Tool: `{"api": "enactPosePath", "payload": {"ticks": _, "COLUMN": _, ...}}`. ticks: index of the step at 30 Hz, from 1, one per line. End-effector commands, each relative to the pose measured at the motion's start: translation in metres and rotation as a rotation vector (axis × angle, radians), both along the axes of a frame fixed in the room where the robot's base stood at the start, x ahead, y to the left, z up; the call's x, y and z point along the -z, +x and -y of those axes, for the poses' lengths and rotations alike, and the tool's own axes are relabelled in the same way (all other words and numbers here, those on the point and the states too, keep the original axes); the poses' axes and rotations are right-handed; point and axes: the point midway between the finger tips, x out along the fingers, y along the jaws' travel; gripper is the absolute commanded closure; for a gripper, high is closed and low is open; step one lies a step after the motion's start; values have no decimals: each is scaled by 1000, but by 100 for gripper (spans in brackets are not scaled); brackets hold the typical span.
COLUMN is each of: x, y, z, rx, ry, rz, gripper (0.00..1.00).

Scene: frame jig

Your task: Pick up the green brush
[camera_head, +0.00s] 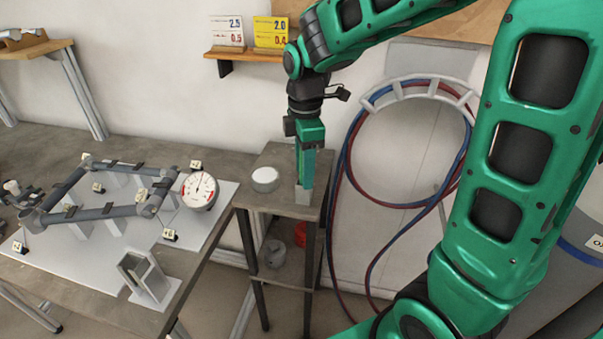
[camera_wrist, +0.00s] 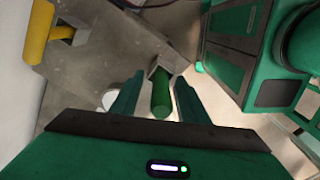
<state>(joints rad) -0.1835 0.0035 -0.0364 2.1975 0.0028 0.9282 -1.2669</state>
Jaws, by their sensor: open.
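The green brush (camera_wrist: 161,96) shows in the wrist view as a green cylinder with a round end facing the camera. It stands out of a grey square holder (camera_wrist: 158,73). My gripper (camera_wrist: 158,88) is open, with one finger on each side of the brush and a visible gap on both sides. In the head view my gripper (camera_head: 305,172) points down directly above the grey holder (camera_head: 304,195) on a small stand. There I cannot tell the brush from the green fingers.
A white-topped round container (camera_head: 265,178) stands left of the holder on the small stand (camera_head: 285,160). The workbench (camera_head: 215,168) at left carries a tube frame (camera_head: 105,212), a dial gauge (camera_head: 199,190) and a grey bracket (camera_head: 147,279). Red and blue hoses (camera_head: 345,160) hang close right of the stand.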

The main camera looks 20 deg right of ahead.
Motion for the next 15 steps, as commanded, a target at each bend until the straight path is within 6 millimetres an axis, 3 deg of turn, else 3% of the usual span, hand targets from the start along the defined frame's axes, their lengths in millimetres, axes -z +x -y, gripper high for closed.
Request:
{"api": "enactPosePath", "payload": {"ticks": 2, "x": 0, "y": 0, "z": 0, "rx": 0, "ry": 0, "rz": 0, "gripper": 59}}
{"api": "enactPosePath", "payload": {"ticks": 3, "x": 0, "y": 0, "z": 0, "rx": 0, "ry": 0, "rz": 0, "gripper": 64}}
{"api": "enactPosePath", "payload": {"ticks": 8, "x": 0, "y": 0, "z": 0, "rx": 0, "ry": 0, "rz": 0, "gripper": 100}}
{"api": "enactPosePath", "payload": {"ticks": 15, "x": -1, "y": 0, "z": 0, "rx": 0, "ry": 0, "rz": 0, "gripper": 100}}
